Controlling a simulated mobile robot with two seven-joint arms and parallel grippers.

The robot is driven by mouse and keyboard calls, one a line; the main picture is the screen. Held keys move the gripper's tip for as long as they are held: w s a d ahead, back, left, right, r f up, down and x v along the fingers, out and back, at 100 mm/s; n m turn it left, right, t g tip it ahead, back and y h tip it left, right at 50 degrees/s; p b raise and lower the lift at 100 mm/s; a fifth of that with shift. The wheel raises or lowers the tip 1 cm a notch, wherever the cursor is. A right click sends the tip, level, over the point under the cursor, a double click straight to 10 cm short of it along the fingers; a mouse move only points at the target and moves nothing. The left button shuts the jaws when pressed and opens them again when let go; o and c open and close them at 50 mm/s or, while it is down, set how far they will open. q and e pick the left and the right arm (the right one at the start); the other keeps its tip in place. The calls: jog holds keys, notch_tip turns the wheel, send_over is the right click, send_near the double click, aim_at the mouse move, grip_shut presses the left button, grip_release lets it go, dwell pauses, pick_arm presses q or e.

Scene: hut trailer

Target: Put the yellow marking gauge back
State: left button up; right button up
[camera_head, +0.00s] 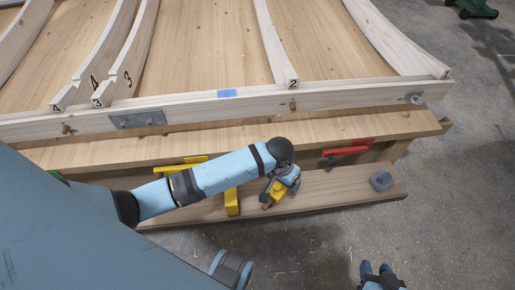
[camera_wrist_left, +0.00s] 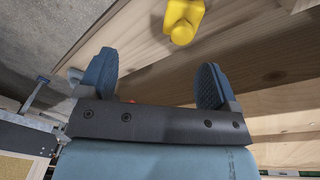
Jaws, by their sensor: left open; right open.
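A yellow block with a short wooden end, which looks like the marking gauge (camera_head: 278,191), is at the lower wooden ledge (camera_head: 340,187) in the head view. My left gripper (camera_head: 289,180) is right by it and partly covers it. I cannot tell there whether they touch. In the left wrist view my left gripper (camera_wrist_left: 155,85) is open, with nothing between its fingers. A yellow knobbed thing (camera_wrist_left: 183,22) lies beyond the fingertips; I cannot tell if it is the gauge. My right gripper (camera_head: 378,270) is open and empty over the floor at the bottom.
A yellow clamp (camera_head: 232,203) stands left of the gauge. A red clamp (camera_head: 347,150) is under the bench edge. A grey-blue block (camera_head: 381,181) lies at the ledge's right end. The bench (camera_head: 200,50) carries curved numbered ribs.

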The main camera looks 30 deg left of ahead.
pick_arm(q)
jog(key=s+d+r+t+h, duration=0.2)
jog(key=s+d+t+h, duration=0.15)
jog(key=s, duration=0.35)
jog(key=s+a+r+t+y, duration=0.1)
jog(key=s+a+t, duration=0.5)
jog(key=a, duration=0.3)
jog(key=shift+v, duration=0.95)
pick_arm(e)
jog(key=shift+r, duration=0.15)
pick_arm(q)
jog(key=shift+s+f, duration=0.1)
jog(key=shift+f, duration=0.05)
notch_tip(320, 180, up, 15)
jog(key=a+p, duration=0.1)
jog(key=p, duration=1.7)
jog(key=shift+s, duration=0.4)
pick_arm(e)
notch_tip(320, 180, up, 15)
jog(key=d, duration=0.1)
jog(key=shift+s+n, duration=0.3)
jog(key=shift+s, duration=0.15)
pick_arm(q)
jog(key=shift+a+f+t+y, duration=0.1)
jog(key=shift+a+t+y, duration=0.05)
jog(key=shift+t+y, duration=0.1)
pick_arm(e)
jog(key=shift+d, duration=0.1)
